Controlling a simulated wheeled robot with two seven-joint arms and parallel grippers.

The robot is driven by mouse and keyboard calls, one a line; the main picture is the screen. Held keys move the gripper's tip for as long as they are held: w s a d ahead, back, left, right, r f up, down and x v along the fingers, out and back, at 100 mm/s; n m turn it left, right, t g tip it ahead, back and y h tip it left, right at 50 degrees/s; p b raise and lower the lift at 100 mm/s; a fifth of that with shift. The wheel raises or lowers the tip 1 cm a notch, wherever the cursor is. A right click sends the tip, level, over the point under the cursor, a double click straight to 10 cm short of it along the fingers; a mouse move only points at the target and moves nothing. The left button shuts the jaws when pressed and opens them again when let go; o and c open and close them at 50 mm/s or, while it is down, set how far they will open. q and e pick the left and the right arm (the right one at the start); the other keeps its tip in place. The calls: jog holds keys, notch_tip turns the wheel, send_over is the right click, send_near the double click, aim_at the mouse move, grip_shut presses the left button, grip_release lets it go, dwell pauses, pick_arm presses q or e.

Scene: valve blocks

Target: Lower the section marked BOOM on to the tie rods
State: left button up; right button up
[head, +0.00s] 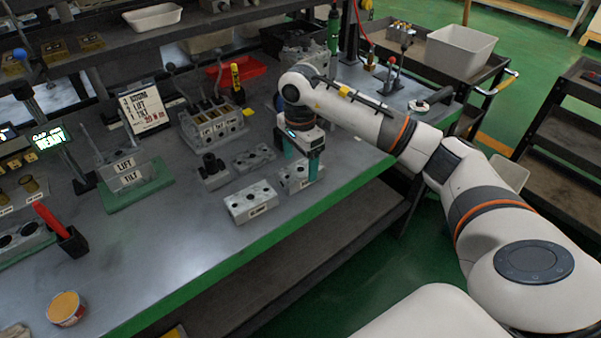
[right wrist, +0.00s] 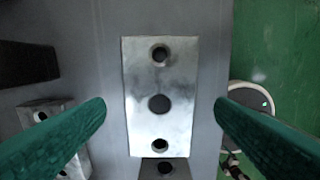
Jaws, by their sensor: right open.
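My right gripper (head: 300,162) points down over a small pale metal block (head: 296,180) near the table's front edge. Its label is partly hidden, so I cannot confirm BOOM. In the right wrist view the open green fingers (right wrist: 160,103) stand either side of a holed block (right wrist: 142,120), with gaps on both sides. Another labelled block (head: 250,203) lies in front and to the left; its lettering is too small to read. Sections marked LIFT (head: 124,166) and TILT (head: 130,178) are stacked on a green base (head: 140,195), with thin tie rods (head: 88,142) rising there. My left gripper is not visible.
More grey blocks (head: 254,157) and a dark-topped fitting (head: 212,168) lie nearby. A valve assembly with levers (head: 212,122) and an instruction card (head: 145,108) stand behind.

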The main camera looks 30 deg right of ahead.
aim_at(300, 169)
notch_tip(300, 169, down, 3)
jog(key=shift+d+f, duration=0.1)
jog(key=shift+f, duration=0.1)
jog(key=shift+r, duration=0.1)
jog(key=c, duration=1.4)
